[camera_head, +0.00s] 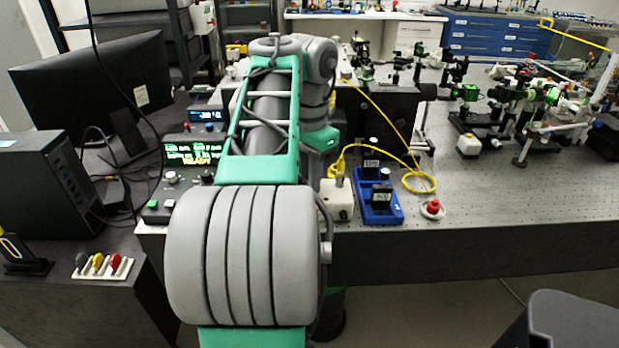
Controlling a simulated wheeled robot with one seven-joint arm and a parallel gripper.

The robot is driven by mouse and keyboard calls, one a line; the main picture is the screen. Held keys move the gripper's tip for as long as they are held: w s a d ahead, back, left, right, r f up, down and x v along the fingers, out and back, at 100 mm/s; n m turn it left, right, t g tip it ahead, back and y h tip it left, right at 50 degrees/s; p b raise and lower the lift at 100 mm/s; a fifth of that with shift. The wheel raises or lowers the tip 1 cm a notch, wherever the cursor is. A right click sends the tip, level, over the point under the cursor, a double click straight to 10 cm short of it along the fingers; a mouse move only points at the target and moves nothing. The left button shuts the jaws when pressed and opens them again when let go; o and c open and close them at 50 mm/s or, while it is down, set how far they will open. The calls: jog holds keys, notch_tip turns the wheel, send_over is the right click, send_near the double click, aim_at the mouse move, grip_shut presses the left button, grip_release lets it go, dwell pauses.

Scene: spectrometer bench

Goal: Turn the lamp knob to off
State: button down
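I cannot tell for certain which control is the lamp knob. A control box with a lit green display (192,152) reading "READY" stands at the left end of the optical bench. It has a pale round knob (172,177) under the display and a green button (152,204). My arm covers the right part of this box. A cream box (338,202) with a small post on top stands right of my arm. My arm reaches forward over the bench, and its far end bends down behind the green and grey links. My gripper's fingers are not visible.
A blue tray (379,214) with black holders and a red-topped button (432,208) sit near the bench's front edge. A yellow fibre (405,140) loops over the bench. A monitor (98,85) stands at left. Optical mounts crowd the right; bare bench (540,195) lies before them.

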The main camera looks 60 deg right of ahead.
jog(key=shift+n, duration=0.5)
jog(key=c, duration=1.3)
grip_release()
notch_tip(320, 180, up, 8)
jog(key=p, duration=0.7)
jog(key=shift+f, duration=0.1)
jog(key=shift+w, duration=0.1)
